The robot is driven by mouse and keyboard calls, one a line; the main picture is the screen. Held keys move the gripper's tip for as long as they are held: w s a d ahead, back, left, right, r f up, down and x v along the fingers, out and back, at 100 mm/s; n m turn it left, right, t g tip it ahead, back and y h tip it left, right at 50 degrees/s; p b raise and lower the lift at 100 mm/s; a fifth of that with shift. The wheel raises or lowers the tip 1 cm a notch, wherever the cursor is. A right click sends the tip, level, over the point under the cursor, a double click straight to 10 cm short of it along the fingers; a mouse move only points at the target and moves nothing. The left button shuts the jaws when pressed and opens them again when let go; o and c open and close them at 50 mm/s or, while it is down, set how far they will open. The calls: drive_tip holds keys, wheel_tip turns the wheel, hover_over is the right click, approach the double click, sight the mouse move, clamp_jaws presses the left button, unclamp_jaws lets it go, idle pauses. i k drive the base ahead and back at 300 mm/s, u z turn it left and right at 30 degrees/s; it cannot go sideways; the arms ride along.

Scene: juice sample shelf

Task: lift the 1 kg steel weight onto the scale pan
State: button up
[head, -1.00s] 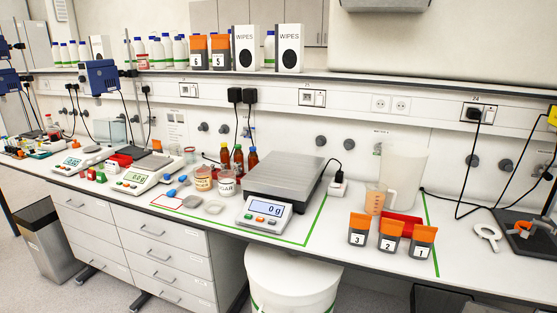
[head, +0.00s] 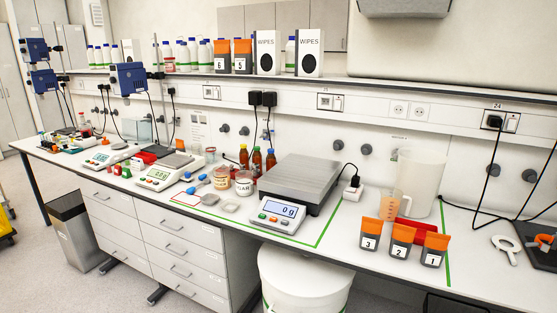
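The large scale has a flat grey pan (head: 297,180) that looks bare, and its white display unit (head: 279,216) in front reads 0 g. It stands on the white bench inside a green outline. I cannot make out a 1 kg steel weight for certain in the head view. Small items lie left of the scale, among them a grey disc-like piece (head: 210,199), too small to identify. My gripper is not in view.
Orange-topped pouches (head: 402,241) numbered 1 to 3, a measuring jug (head: 393,202) and a red tray (head: 412,231) stand right of the scale. Brown bottles (head: 257,162) and tubs (head: 244,184) stand to its left. A white bucket (head: 303,276) is below the bench edge.

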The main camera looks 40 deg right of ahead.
sight(298, 175)
drive_tip(key=z, duration=0.3)
drive_tip(key=i, duration=1.85)
drive_tip(key=u, duration=0.2)
drive_tip(key=k, duration=0.85)
drive_tip(key=u, duration=0.2)
